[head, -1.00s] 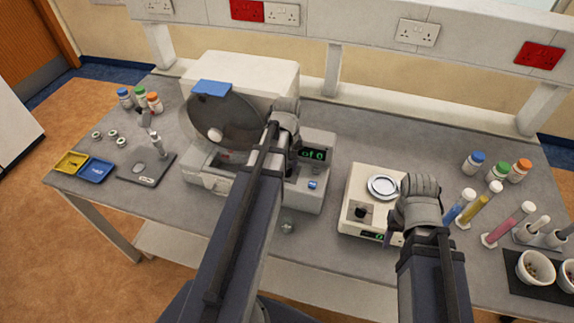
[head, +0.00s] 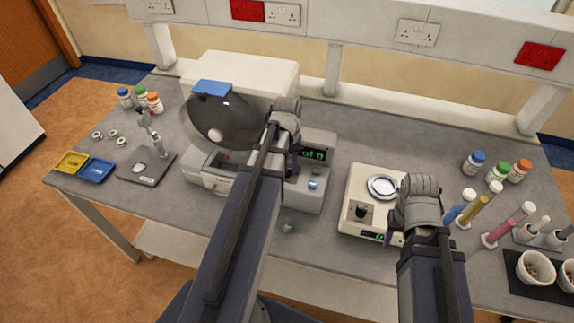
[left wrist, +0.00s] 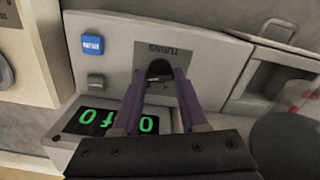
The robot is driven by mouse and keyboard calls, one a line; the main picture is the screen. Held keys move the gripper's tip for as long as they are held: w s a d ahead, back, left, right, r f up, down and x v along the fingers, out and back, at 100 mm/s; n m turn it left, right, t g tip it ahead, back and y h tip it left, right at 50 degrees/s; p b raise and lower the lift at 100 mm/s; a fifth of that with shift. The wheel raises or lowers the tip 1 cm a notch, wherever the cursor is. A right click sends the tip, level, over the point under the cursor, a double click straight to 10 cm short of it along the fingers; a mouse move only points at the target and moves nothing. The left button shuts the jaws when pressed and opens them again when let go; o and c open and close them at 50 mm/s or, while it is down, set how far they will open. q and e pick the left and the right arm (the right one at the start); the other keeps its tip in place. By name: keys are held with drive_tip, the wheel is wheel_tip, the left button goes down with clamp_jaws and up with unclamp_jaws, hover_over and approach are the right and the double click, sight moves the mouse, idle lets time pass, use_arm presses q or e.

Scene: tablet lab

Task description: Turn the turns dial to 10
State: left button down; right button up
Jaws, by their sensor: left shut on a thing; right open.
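The turns dial (left wrist: 160,70) is a small dark knob on a grey panel, under an upside-down label in the left wrist view. My left gripper (left wrist: 161,80) is shut on it, with a purple finger on each side. In the head view my left gripper (head: 292,168) hides the dial. The green display (left wrist: 115,121) is upside down and partly covered by a finger; its visible characters appear to read "0" and "of 0". The white machine (head: 240,75) carries a dark round drum (head: 228,118). My right gripper (head: 390,236) is open beside the balance, its fingertips partly hidden.
A blue button (left wrist: 92,45) and a grey button (left wrist: 96,81) sit beside the dial. The balance (head: 355,193) stands to the right of the machine. Capped bottles (head: 497,172), tubes (head: 480,208) and white cups (head: 535,268) crowd the right end of the bench.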

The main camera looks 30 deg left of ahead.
use_arm(q)
drive_tip(key=shift+c, duration=2.2)
unclamp_jaws()
wheel_tip(320, 180, up, 8)
drive_tip(key=p, duration=0.8)
drive_tip(key=shift+f, duration=0.1)
